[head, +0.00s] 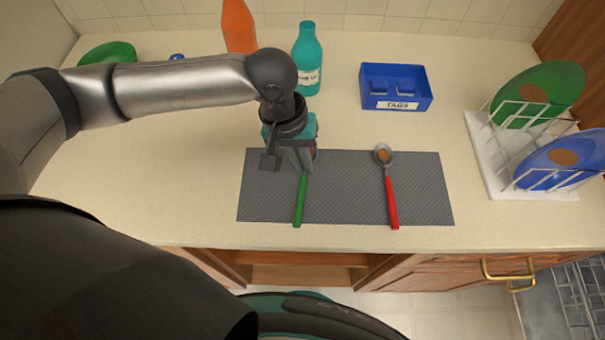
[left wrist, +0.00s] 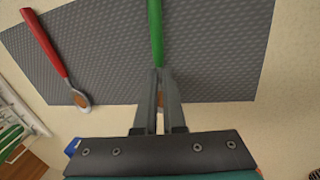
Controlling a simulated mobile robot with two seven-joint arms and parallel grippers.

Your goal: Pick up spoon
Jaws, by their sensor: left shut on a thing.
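A spoon with a green handle (head: 300,202) lies on the left part of a grey mat (head: 345,200). My left gripper (head: 304,168) is over its upper end and hides most of the bowl. In the left wrist view the fingers (left wrist: 159,100) are shut on the green-handled spoon (left wrist: 155,35), near where the handle meets the bowl. A second spoon with a red handle (head: 391,200) lies on the right part of the mat, apart from the gripper; it also shows in the left wrist view (left wrist: 47,45). My right gripper is not in view.
A teal bottle (head: 307,62) and an orange bottle (head: 238,28) stand behind the arm. A blue box (head: 396,90) is behind the mat. A white rack (head: 500,165) with green and blue plates stands at the right. The counter left of the mat is clear.

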